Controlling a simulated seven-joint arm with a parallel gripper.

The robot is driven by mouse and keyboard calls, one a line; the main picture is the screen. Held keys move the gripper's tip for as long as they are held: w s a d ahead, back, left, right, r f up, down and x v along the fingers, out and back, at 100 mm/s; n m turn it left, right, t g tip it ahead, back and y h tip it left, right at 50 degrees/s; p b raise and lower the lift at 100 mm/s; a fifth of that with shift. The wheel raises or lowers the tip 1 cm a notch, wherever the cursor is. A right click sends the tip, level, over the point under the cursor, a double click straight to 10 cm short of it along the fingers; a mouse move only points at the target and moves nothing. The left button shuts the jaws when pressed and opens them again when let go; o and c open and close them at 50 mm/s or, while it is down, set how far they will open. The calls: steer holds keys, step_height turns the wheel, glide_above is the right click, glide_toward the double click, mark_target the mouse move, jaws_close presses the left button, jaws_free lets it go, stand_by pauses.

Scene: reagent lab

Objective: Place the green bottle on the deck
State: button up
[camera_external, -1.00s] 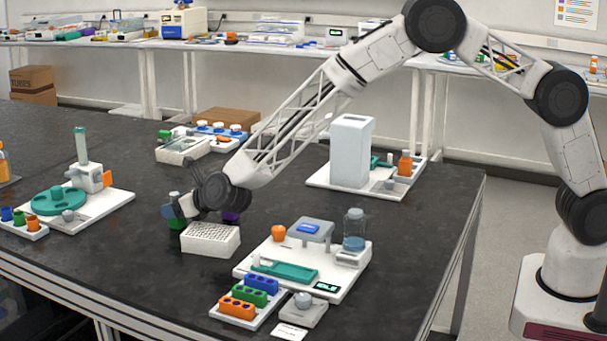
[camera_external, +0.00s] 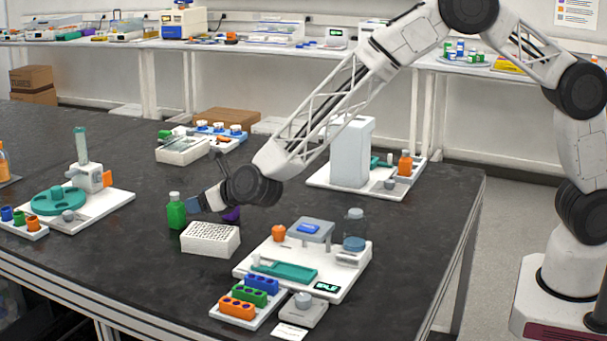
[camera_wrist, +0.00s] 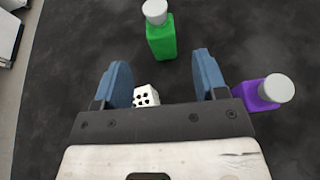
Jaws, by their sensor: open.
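The green bottle (camera_external: 176,214) with a pale cap stands upright on the dark table, left of and behind the white rack with holes (camera_external: 211,238). In the wrist view the green bottle (camera_wrist: 161,42) is beyond my fingertips, apart from them. My gripper (camera_external: 196,203) is open and low over the table, just right of the bottle. In the wrist view its blue fingers (camera_wrist: 162,82) are spread, with nothing held and part of the white rack (camera_wrist: 146,96) showing between them. Which surface is the deck is not clear; a white instrument base (camera_external: 248,281) stands front right.
A purple bottle (camera_wrist: 252,95) stands close to my right finger in the wrist view. Coloured tube racks (camera_external: 249,296) are at the front. A white station with a teal carousel (camera_external: 58,201) is at the left. Bare table lies between it and the green bottle.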

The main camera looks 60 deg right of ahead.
steer(key=shift+v, duration=1.35)
steer(key=s+d+r+n+g+y, duration=0.1)
steer(key=s+d+r+n+g, duration=0.1)
steer(key=s+d+r+n, duration=0.9)
steer(key=s+d+r+n+g+y, duration=0.2)
steer(key=s+d+r+n+g, duration=0.1)
steer(key=s+d+r+n, duration=0.65)
steer(key=s+d+n+g+h, duration=0.1)
steer(key=s+d+n, duration=0.4)
steer(key=s, duration=0.8)
steer(key=s+d+n+g+h, duration=0.1)
steer(key=s+d+n+g, duration=0.2)
steer(key=s, duration=1.1)
steer(key=s+d+n+g+h, duration=0.1)
steer(key=s+d+n, duration=0.6)
steer(key=s, duration=0.7)
steer(key=shift+s+r+g, duration=0.2)
steer(key=shift+r+g, duration=0.1)
steer(key=shift+g, duration=0.2)
